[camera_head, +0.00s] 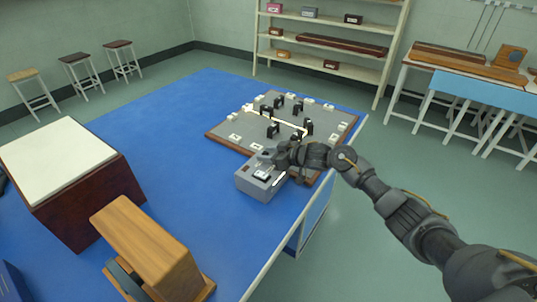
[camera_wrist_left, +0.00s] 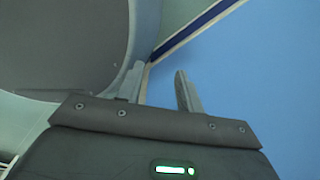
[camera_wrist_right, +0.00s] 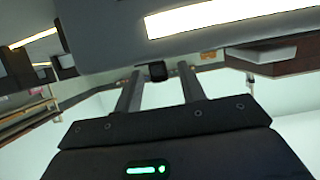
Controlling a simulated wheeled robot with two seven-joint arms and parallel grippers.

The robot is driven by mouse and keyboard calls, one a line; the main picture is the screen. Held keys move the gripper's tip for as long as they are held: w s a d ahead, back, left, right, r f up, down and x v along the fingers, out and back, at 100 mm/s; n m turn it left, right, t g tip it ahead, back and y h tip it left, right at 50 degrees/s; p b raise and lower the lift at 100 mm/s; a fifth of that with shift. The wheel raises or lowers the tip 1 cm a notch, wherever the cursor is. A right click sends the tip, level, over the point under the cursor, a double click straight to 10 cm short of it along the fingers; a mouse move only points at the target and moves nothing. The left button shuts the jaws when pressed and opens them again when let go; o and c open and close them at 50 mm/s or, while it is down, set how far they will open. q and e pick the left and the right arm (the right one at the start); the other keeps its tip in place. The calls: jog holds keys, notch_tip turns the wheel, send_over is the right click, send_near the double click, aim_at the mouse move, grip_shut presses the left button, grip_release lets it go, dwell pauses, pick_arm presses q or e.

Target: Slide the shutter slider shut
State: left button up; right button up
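A grey box (camera_head: 251,186) with a bright lit strip (camera_head: 279,181) on its side stands on the blue table. The strip also shows large in the right wrist view (camera_wrist_right: 230,14). My right gripper (camera_head: 284,158) is at the box's far right corner. In the right wrist view its fingers (camera_wrist_right: 159,71) are apart, with a small black knob (camera_wrist_right: 156,71), apparently the shutter slider, between their tips. Gaps show beside the knob; I cannot tell whether a finger touches it. My left gripper (camera_wrist_left: 161,82) is open and empty, outside the head view.
A grey optics board (camera_head: 240,131) with several black mounts and light beams lies just behind the box. A white-topped dark box (camera_head: 58,155) and a wooden case (camera_head: 148,243) stand on the left of the blue table (camera_head: 180,120). The table's middle is clear.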

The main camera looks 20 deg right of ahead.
grip_shut()
jog(key=shift+s, duration=0.1)
jog(key=s+d+p, duration=0.1)
jog(key=s, duration=0.1)
jog(key=s+d+p, duration=0.1)
jog(key=d+p, duration=0.1)
jog(key=shift+s+r, duration=0.1)
jog(key=shift+s, duration=0.25)
jog(key=shift+d+f, duration=0.1)
jog(key=shift+f, duration=0.1)
grip_release()
jog(key=shift+r, duration=0.1)
